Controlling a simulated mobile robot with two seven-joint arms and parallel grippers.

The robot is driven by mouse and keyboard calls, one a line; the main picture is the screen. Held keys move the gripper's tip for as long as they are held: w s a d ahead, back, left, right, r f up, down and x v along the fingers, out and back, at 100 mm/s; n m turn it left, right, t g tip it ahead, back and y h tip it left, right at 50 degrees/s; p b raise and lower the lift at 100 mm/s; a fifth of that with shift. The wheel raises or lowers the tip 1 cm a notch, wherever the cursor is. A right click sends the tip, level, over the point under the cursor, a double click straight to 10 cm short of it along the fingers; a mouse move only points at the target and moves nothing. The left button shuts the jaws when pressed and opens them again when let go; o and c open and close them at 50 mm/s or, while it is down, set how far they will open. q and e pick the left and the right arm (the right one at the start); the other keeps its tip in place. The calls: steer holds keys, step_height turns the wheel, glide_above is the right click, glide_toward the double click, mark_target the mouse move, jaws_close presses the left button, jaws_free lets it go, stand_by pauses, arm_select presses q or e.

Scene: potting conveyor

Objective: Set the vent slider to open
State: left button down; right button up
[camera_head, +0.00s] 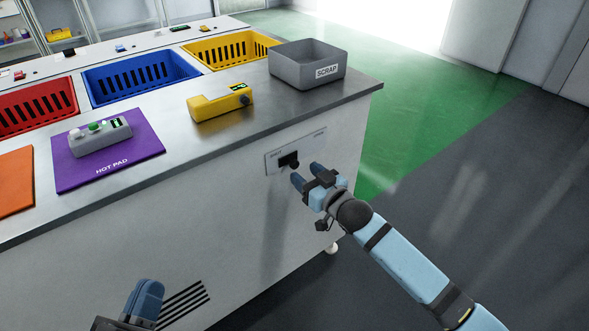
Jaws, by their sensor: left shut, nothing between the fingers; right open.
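The vent slider (289,160) is a small dark knob and slot on a pale plate (310,142) on the bench's front panel, near its right end. The plate has small labels at its left and right ends, too small to read surely. The dark knob sits left of the plate's middle. My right gripper (306,173) is open and empty, its fingertips just below and right of the knob; I cannot tell whether they touch it. My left gripper (148,297) is shut and empty at the lower left, near dark vent slots (185,305).
On the steel bench top stand a grey SCRAP bin (290,75), a yellow device (218,104), and a purple hot pad (75,177) with a grey box (100,138). Red, blue (140,80) and yellow baskets sit behind. Floor right of the bench is clear.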

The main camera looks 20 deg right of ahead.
mark_target(296, 166)
steer(key=b+x, duration=0.1)
steer(key=x, duration=0.4)
arm_select(q)
step_height(296, 166, down, 2)
steer(key=shift+w+f+g, duration=0.15)
steer(key=shift+f+g, duration=0.1)
steer(key=shift+g, duration=0.15)
